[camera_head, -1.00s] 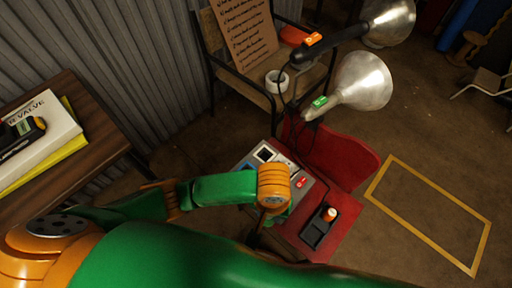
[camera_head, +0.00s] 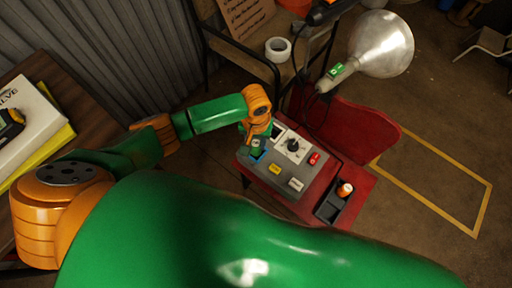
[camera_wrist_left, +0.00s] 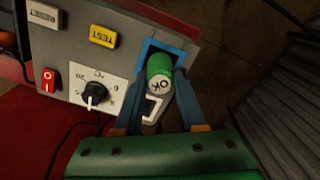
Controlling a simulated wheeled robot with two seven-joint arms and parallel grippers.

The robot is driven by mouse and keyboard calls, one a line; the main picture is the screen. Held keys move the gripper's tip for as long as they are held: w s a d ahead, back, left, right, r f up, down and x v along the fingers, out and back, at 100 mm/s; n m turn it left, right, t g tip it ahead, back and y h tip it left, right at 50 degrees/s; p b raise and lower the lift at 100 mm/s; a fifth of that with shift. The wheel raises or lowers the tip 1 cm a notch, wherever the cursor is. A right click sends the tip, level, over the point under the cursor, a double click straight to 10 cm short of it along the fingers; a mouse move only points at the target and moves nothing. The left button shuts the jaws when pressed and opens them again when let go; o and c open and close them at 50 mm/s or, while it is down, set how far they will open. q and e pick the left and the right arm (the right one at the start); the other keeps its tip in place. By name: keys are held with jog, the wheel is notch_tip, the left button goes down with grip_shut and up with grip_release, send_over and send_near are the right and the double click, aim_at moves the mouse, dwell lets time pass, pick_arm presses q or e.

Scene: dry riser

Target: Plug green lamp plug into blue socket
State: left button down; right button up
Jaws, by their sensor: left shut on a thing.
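The grey control panel (camera_head: 268,182) stands on a red surface and carries the blue-framed socket (camera_head: 258,156), which also shows in the left wrist view (camera_wrist_left: 146,47). My left gripper (camera_head: 252,147) is at this socket. In the left wrist view its two fingers (camera_wrist_left: 160,84) are shut on the green plug (camera_wrist_left: 158,65), a green cylinder with a grey marked end. The plug overlaps the blue frame; how deep it sits cannot be told. The lamp with the green tag (camera_head: 380,46) stands behind the panel. My right gripper is not in view.
The panel also has a black knob (camera_wrist_left: 93,93), red switch (camera_wrist_left: 48,78), yellow TEST button (camera_wrist_left: 103,36) and RESET button (camera_wrist_left: 45,15). A black tray (camera_head: 327,211) holds an orange-topped item. An orange-tagged lamp (camera_head: 325,14) is at the top.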

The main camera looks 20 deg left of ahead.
aim_at(256, 143)
pick_arm(q)
notch_tip(256, 143, down, 2)
jog(key=shift+s+f, duration=0.1)
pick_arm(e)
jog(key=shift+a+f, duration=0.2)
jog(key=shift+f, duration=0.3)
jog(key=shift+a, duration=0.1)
pick_arm(q)
jog(key=c, duration=0.5)
grip_release()
jog(key=shift+f, duration=0.1)
notch_tip(256, 143, up, 12)
jog(key=p, duration=0.4)
jog(key=shift+p, duration=0.3)
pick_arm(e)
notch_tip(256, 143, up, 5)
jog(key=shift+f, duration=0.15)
